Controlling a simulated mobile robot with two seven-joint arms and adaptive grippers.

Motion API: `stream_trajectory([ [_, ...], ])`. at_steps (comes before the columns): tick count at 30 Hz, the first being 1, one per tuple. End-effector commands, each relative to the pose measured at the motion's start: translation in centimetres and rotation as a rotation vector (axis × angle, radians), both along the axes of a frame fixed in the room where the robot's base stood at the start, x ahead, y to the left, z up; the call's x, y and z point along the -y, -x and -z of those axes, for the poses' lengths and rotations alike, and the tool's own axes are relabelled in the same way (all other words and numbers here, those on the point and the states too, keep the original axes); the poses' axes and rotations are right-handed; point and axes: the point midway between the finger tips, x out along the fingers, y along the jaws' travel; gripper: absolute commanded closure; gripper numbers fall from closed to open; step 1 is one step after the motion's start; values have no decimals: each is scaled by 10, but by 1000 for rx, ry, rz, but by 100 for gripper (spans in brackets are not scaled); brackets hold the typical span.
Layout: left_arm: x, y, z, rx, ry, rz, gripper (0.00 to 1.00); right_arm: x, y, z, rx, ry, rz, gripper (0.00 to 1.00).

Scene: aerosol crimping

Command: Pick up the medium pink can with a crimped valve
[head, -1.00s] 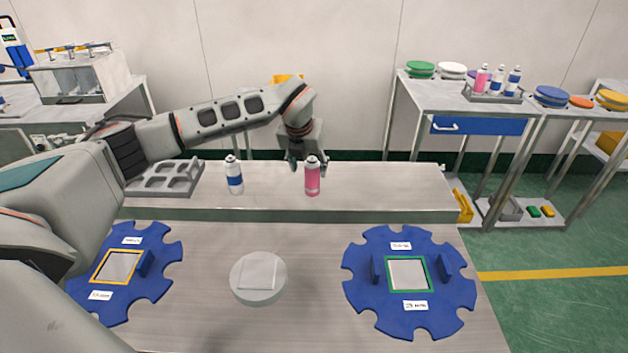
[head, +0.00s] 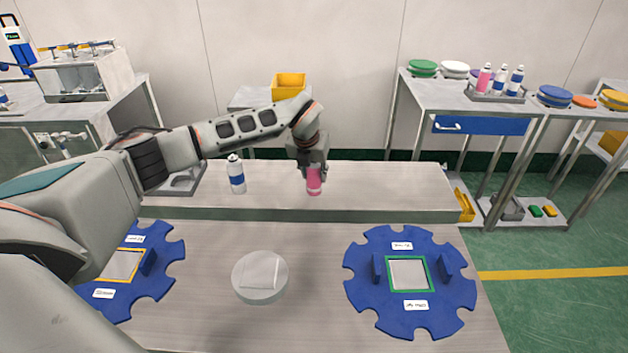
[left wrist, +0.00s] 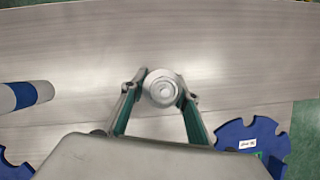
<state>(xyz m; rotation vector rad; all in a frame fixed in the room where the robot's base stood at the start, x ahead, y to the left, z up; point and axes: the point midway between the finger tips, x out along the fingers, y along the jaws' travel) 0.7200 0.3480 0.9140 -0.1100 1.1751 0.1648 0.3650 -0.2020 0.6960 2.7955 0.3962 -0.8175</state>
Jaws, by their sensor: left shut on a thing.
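The pink can (head: 314,184) stands upright on the raised back shelf in the head view. My left gripper (head: 313,171) has come down over its upper part and is shut on it. In the left wrist view the can's silvery round top with a small central valve (left wrist: 162,90) sits between the fingers (left wrist: 160,95). The fingers hide the can's top in the head view. My right gripper is not in view.
A white and blue can (head: 236,174) stands on the shelf left of the pink one. Two blue notched discs (head: 370,296) (head: 150,292) and a round pale pedestal (head: 260,292) are on the front table. A rack (head: 480,95) with several cans is on the right-hand table.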

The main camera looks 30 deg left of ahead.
Motion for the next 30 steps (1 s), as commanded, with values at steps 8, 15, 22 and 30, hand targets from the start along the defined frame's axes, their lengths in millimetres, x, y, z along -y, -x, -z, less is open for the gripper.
stream_trajectory([
  [8, 0, -1, -6, 2, 0, 0, 91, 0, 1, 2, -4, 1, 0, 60],
  [15, -1, -1, -33, 3, 0, -1, 91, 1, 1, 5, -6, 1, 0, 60],
  [22, 0, -1, -80, 5, -1, 0, 91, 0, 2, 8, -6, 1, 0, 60],
  [30, 0, -1, -137, 4, 0, -1, 91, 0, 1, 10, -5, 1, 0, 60],
])
